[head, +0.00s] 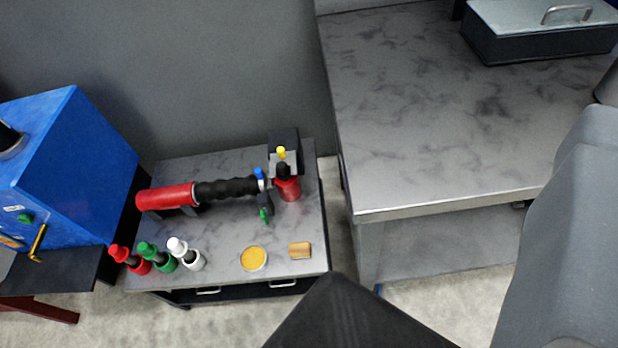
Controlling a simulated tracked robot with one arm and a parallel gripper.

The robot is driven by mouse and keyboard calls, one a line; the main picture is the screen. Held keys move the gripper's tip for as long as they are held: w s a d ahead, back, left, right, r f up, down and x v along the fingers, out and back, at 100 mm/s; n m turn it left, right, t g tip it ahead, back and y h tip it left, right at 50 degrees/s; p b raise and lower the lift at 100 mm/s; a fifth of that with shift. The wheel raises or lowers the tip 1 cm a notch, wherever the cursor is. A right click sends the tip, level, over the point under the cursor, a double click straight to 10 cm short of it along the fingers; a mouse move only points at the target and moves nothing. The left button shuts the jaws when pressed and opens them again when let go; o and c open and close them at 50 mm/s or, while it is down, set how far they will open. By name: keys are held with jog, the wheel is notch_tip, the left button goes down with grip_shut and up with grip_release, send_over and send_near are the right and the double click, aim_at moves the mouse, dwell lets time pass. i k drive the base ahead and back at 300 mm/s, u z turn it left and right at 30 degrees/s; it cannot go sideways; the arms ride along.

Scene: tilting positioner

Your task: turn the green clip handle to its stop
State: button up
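A small green handle (264,215), which looks like the green clip handle, sits on a dark fitting (265,202) on the low grey bench (225,228). It is below the right end of a red and black cylinder (191,193) lying across the bench. A blue knob (259,173) and a yellow knob (281,152) are close above it. The handle is too small to tell its exact angle or whether it touches a stop. My gripper's fingers do not show. Dark and grey parts that seem to be my arm fill the bottom centre and right edge, apart from the handle in the picture.
Red, green and white capped bottles (187,254), a yellow round dish (253,258) and a wooden block (299,250) stand along the bench's front. A blue machine (80,150) is at left. A larger table (430,110) with a lidded box (540,40) is at right.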

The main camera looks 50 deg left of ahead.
aim_at(263, 212)
jog(key=z, duration=0.3)
jog(key=k, duration=0.95)
jog(key=u, duration=1.65)
jog(key=i, duration=1)
jog(key=z, duration=0.05)
